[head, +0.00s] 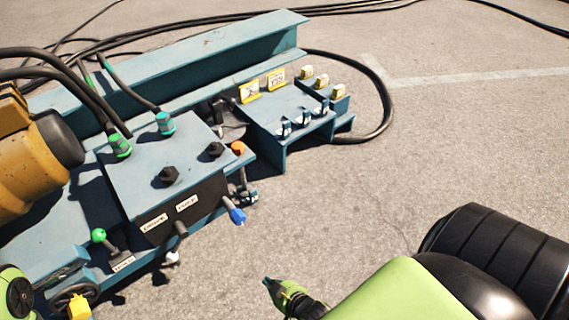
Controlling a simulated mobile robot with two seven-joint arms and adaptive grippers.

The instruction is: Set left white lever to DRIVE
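A lever with a white knob (172,258) sticks out from the dark front face of the blue control box (150,170). It points down and slightly left, below two small white labels (170,213) whose text is too small to read surely. My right gripper (270,285), with dark fingertips and a green body, is at the bottom centre, right of the white knob and apart from it. It is seen from behind, and I cannot tell whether its fingers are open or shut.
A blue-tipped lever (237,215) stands right of the white one, and a green-knobbed lever (98,235) stands left. Black cables (95,95) enter the box top. A yellow motor-like part (25,165) is at the left. Open concrete (350,210) lies to the right.

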